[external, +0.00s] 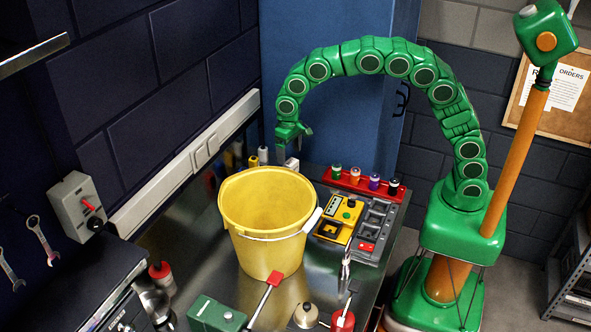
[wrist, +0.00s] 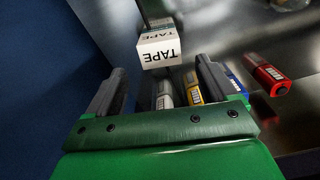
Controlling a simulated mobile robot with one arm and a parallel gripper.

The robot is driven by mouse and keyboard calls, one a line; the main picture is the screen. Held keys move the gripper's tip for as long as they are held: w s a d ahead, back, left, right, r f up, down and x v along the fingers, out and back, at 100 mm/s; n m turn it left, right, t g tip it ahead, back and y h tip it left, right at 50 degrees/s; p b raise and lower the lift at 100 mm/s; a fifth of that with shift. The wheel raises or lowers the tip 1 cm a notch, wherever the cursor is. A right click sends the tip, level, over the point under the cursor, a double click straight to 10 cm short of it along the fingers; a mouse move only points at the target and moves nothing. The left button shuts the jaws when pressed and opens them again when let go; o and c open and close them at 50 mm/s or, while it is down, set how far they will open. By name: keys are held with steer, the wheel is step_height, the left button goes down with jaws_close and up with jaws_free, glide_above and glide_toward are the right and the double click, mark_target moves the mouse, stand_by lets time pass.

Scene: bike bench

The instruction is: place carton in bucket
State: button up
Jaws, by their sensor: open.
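A small white carton (wrist: 160,49) marked TAPE stands beyond my fingertips in the wrist view, roughly in line with the gap between them. In the external view a pale box (external: 291,165), likely the same carton, shows just behind the bucket, below my gripper. The yellow bucket (external: 262,232) stands upright on the metal bench, its opening facing up and its inside looking empty. My gripper (external: 293,138) is open and empty, above and behind the bucket's far rim. Its two fingers also show in the wrist view (wrist: 158,80). The carton's lower part is hidden in the external view.
White, yellow and blue bottles (wrist: 193,88) and a red one (wrist: 265,72) are close to the carton. A red rack of small jars (external: 362,184) and a grey tool tray (external: 372,230) stand right of the bucket. The blue panel (external: 335,95) rises behind.

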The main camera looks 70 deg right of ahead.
mark_target(291, 162)
steer(key=shift+s+a+f, duration=0.1)
steer(key=shift+s+f, duration=0.1)
steer(key=shift+f, duration=1.15)
steer(key=shift+s+a+f, duration=0.1)
steer(key=shift+s+f, duration=0.05)
steer(key=shift+f, duration=1.2)
steer(key=c, duration=1.1)
steer(key=shift+d+r, duration=0.1)
steer(key=shift+r, duration=1.55)
steer(key=shift+s+r, duration=0.25)
steer(key=shift+s, duration=0.1)
steer(key=shift+s+d+r, duration=0.7)
steer(key=shift+s+r, duration=0.85)
steer(key=shift+s, duration=0.6)
steer(key=shift+s+d+r, duration=0.65)
steer(key=shift+s+r, duration=0.85)
steer(key=shift+s, duration=0.6)
steer(key=shift+s+d+r, duration=0.7)
steer(key=shift+s+r, duration=0.85)
steer(key=shift+s, duration=0.6)
